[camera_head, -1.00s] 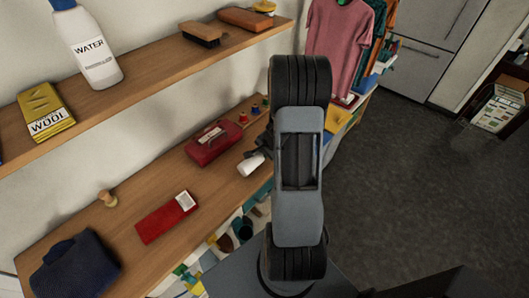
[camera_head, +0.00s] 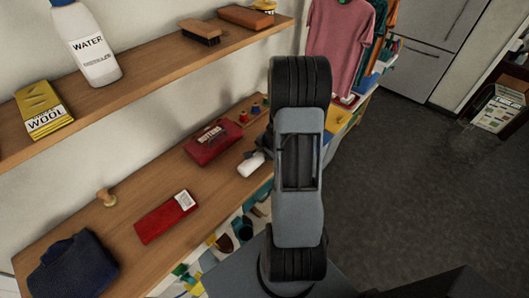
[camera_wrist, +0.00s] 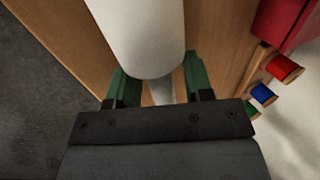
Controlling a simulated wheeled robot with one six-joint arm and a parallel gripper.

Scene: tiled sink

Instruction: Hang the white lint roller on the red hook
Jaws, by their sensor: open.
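The white lint roller (camera_head: 250,166) is over the wooden counter near its front edge, partly beside my arm. In the wrist view its white cylinder (camera_wrist: 138,35) fills the top middle, and a thinner pale handle (camera_wrist: 161,90) runs down between my fingers. My gripper (camera_wrist: 158,75) is open, with one green finger on each side of the handle; I cannot tell whether either touches it. A small red-ended wooden piece (camera_wrist: 283,68) stands at the right of the wrist view, beside blue and green ones. I cannot tell whether it is the red hook.
A red case (camera_head: 212,142) lies on the counter behind the roller. A red packet (camera_head: 166,217), a wooden knob (camera_head: 106,198) and dark folded cloth (camera_head: 74,265) lie further left. An upper shelf (camera_head: 150,62) holds a water bottle (camera_head: 88,45) and brushes.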

